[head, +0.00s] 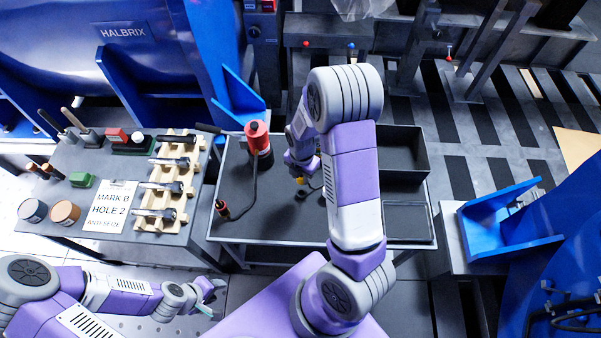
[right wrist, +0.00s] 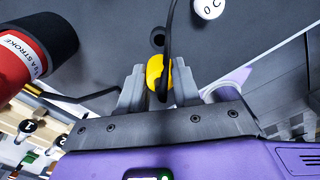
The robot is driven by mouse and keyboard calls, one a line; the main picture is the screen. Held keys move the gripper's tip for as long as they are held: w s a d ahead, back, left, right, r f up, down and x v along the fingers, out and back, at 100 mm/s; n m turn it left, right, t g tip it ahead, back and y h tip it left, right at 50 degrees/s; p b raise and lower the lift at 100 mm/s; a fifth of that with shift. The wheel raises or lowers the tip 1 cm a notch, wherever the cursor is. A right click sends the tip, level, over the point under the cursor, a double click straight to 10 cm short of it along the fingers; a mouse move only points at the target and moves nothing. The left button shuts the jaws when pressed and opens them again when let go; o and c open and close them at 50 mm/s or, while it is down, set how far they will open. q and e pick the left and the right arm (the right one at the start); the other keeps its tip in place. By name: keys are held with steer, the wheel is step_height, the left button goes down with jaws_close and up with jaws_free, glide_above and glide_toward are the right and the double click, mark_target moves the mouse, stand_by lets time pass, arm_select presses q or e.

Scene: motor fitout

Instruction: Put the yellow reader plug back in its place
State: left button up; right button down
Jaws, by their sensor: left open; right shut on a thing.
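The yellow reader plug (right wrist: 153,72) sits between the two fingers of my right gripper (right wrist: 160,88) in the right wrist view. A black cable runs across it. My left gripper (head: 212,290) is open and empty at the lower left, off the table.
A red and black tool (head: 257,138) stands on the dark table (head: 275,215), its cable leading to a red-tipped end (head: 222,209). A black tray (head: 403,155) is at the right. A left bench holds a wooden rack (head: 178,170) and a card (head: 112,205).

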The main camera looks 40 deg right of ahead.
mark_target(302, 183)
steer(key=shift+r, duration=0.1)
steer(key=shift+r, duration=0.15)
step_height(302, 183, down, 6)
steer(key=b, duration=0.4)
steer(key=shift+b, duration=0.3)
steer(key=shift+f+b, duration=1.15)
steer(key=shift+f, duration=0.45)
stand_by(1.3)
steer(key=c, duration=0.7)
jaws_free()
step_height(302, 183, up, 8)
steer(key=p, duration=0.3)
steer(key=shift+f, duration=0.15)
